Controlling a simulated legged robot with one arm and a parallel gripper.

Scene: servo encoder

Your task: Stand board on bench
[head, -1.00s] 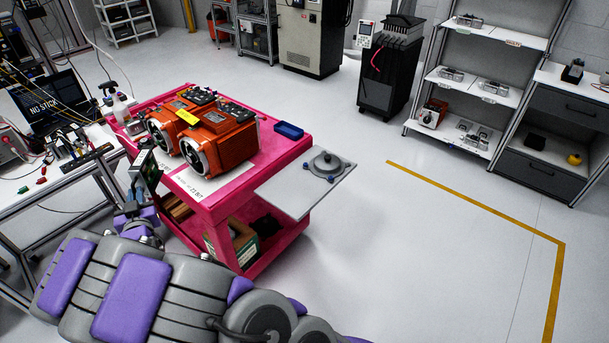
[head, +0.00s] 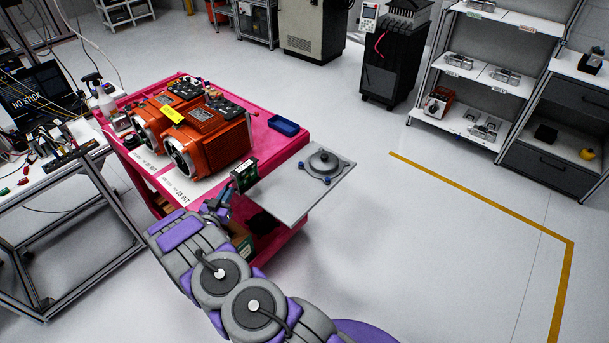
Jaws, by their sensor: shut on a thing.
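My gripper (head: 222,199) is shut on a small dark green board (head: 245,175). The board is upright and slightly tilted, in front of the orange motors and beside the left edge of the grey plate. I cannot tell whether it touches the plate or the cart. The fingers are small and partly hidden by my arm. A workbench (head: 62,172) with a pale top stands at the left, away from my gripper.
A pink cart (head: 275,150) carries two orange motors (head: 205,138) and a blue tray (head: 283,125). A grey plate (head: 285,197) with a round fixture juts from its right side. Tools and wires crowd the bench. Floor at right is clear.

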